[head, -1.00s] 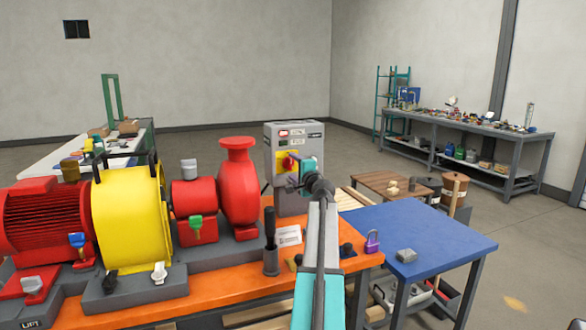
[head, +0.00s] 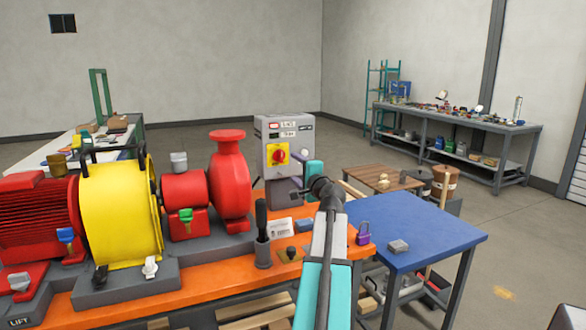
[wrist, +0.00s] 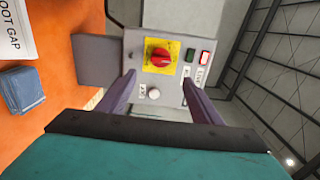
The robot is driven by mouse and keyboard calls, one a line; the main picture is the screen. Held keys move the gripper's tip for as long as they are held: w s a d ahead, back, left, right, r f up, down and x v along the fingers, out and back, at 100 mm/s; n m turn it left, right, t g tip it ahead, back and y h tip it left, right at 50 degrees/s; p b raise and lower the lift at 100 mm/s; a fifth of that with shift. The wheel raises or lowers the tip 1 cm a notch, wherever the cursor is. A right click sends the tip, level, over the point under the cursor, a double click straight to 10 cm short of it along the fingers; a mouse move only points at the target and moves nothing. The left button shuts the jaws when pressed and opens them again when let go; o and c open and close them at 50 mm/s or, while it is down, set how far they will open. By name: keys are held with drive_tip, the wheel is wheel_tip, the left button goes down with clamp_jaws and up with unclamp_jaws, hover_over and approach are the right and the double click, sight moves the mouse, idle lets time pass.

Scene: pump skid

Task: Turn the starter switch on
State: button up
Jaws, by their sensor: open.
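The starter switch (head: 277,155) is a red rotary knob on a yellow plate, on the front of a grey starter box (head: 299,140) at the back of the orange bench. In the wrist view the red knob (wrist: 160,57) sits on its yellow plate, ahead of the fingers and apart from them. My gripper (head: 297,194) is below and in front of the box in the head view. In the wrist view my gripper (wrist: 160,90) has its two fingers spread with nothing between them. A round white button (wrist: 153,93) shows between them on the box face.
A red pump (head: 229,190) and yellow guard (head: 120,215) stand to the left on the orange bench (head: 220,285). A black-handled tool (head: 262,230) stands upright near my arm. A blue table (head: 420,225) is at the right, with a purple padlock (head: 362,234) near its edge.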

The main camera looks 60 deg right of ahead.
drive_tip(key=shift+s+a, duration=0.4)
drive_tip(key=shift+s, duration=0.05)
idle(0.3)
